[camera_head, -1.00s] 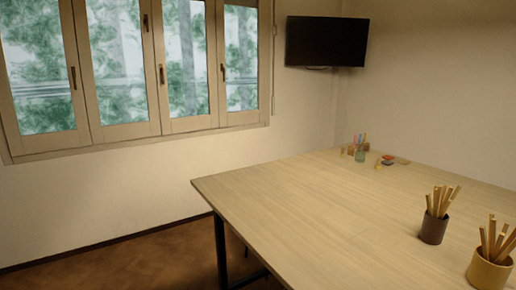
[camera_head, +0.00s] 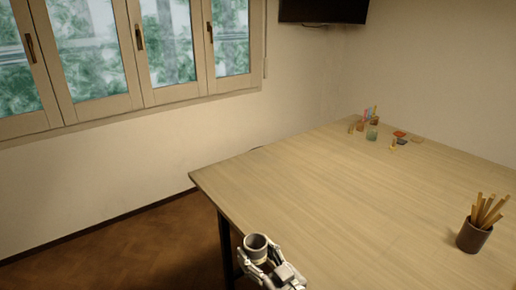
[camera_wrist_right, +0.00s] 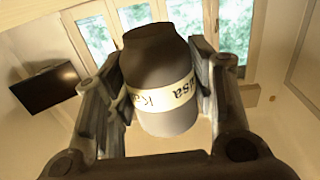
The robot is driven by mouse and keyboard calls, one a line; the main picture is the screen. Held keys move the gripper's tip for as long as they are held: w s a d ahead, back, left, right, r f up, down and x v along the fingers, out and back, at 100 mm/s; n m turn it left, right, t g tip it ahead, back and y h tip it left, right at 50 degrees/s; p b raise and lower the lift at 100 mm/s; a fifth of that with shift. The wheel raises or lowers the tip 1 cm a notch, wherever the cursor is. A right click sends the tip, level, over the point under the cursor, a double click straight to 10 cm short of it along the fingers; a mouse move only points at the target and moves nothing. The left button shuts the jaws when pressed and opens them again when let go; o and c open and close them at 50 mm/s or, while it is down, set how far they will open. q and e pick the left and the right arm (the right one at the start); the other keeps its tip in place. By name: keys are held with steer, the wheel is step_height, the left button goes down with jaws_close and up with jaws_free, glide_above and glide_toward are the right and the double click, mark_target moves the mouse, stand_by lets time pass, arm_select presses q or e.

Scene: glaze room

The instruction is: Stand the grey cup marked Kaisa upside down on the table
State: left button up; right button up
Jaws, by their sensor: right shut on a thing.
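The grey cup (camera_head: 257,243) is held by my right gripper (camera_head: 259,254), low in the head view at the table's near left corner. Its mouth seems to face up there, showing a dark inside. The right wrist view shows the cup (camera_wrist_right: 160,60) between both fingers, with a pale band lettered in dark; "Ka" and "sa" are readable. The right gripper is shut on the cup's sides. The wooden table (camera_head: 340,200) fills the right of the head view. My left gripper is not in view.
A dark pot of wooden sticks (camera_head: 474,235) stands at the table's right. A small greenish jar (camera_head: 372,134), pens and small coloured pieces (camera_head: 400,134) are at the far end. The middle and near left of the table are clear.

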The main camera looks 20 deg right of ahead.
steer(key=w+d+r+p, duration=0.2)
steer(key=w+r, duration=0.5)
steer(key=w+d+r+n+y+p, duration=0.1)
steer(key=w+d+r+p, duration=0.2)
steer(key=w+r, duration=0.4)
steer(key=shift+w+g+y, duration=0.3)
steer(key=shift+w, duration=0.35)
steer(key=shift+d, duration=0.1)
steer(key=shift+r, duration=0.1)
